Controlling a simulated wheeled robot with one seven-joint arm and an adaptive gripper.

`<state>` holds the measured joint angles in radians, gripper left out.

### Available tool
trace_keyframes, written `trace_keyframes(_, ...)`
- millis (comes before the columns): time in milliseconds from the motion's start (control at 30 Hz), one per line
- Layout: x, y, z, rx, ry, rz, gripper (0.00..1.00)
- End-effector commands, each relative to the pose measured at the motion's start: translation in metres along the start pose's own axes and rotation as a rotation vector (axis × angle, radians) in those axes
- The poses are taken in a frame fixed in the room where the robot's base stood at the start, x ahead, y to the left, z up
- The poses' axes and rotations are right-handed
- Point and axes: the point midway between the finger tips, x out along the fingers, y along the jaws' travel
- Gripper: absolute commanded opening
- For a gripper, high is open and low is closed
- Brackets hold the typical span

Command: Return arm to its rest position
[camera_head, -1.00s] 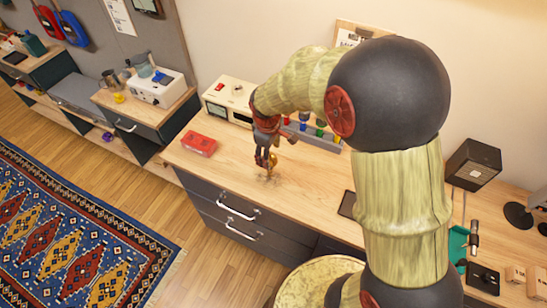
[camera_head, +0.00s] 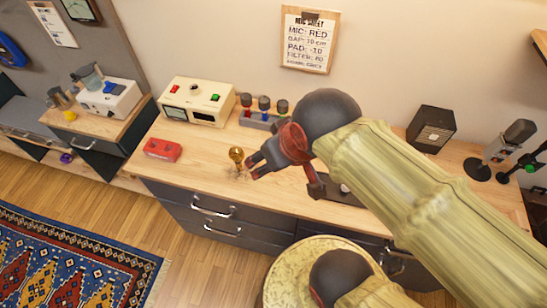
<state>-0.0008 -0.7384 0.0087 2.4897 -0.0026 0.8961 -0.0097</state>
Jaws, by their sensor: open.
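My arm reaches in from the lower right over the wooden desk (camera_head: 290,200). My gripper (camera_head: 251,168) is open, with its fingers pointing left above the desk. A small gold object (camera_head: 237,156) stands on the desk just left of the fingertips. From this view I cannot tell the exact gap, but nothing shows between the fingers. Part of the desk and some things behind the arm are hidden by it.
A red box (camera_head: 163,150) lies at the desk's left, near a cream device (camera_head: 197,101). A grey rack with coloured pieces (camera_head: 257,120) stands behind my gripper. A black speaker (camera_head: 431,130) and a microphone (camera_head: 500,147) stand at the right. A sheet (camera_head: 310,40) hangs above.

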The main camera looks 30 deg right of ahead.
Motion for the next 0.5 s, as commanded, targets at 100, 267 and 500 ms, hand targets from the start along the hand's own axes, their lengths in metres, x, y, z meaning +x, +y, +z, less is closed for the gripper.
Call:
trace_keyframes(100, -0.0026, -0.0003, 0.004, 0.014, 0.006, -0.002, 0.58)
trace_keyframes(267, -0.0026, -0.0003, 0.0038, 0.014, 0.006, -0.002, 0.58)
trace_keyframes(500, 0.0055, -0.0004, 0.0077, 0.013, 0.006, -0.002, 0.58)
